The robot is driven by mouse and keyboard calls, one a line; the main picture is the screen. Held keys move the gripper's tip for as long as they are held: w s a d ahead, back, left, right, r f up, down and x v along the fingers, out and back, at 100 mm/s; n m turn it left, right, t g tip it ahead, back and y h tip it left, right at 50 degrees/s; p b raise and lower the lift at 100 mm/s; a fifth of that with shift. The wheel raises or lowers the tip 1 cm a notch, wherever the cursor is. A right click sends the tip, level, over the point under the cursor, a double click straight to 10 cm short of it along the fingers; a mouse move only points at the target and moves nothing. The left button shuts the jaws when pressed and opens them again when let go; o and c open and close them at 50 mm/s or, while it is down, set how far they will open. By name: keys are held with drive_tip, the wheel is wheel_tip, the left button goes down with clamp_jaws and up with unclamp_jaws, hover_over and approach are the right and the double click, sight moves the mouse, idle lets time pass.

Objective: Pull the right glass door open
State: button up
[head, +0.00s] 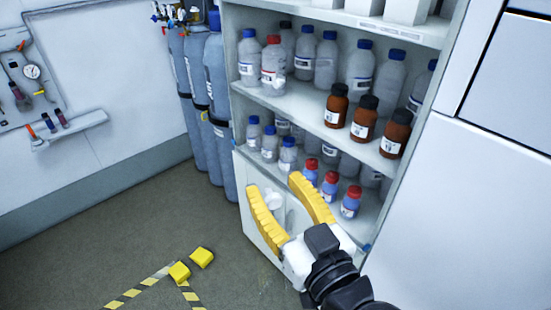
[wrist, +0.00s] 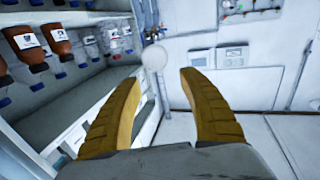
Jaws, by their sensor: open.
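A white shelf cabinet (head: 238,118) full of bottles stands in the head view; its shelves also show at the left of the wrist view (wrist: 75,105), upside down. I cannot make out a clear pane or edge of the right glass door in either view. My gripper (head: 274,184) has its two yellow fingers spread apart with nothing held, in front of the cabinet's lower part. In the wrist view the open gripper (wrist: 160,77) points past a small pale round thing (wrist: 154,57), which may be a knob. I cannot tell whether anything touches the fingers.
Brown bottles (head: 362,117) and clear bottles (head: 326,60) fill the shelves. Blue-grey gas cylinders (head: 215,95) stand at the cabinet's left. A smooth white panel (head: 450,220) is at the right. Yellow-black striped tape (head: 140,290) and yellow blocks (head: 201,257) mark the otherwise clear floor.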

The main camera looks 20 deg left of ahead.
sight(266, 145)
drive_tip(key=shift+r, duration=3.4)
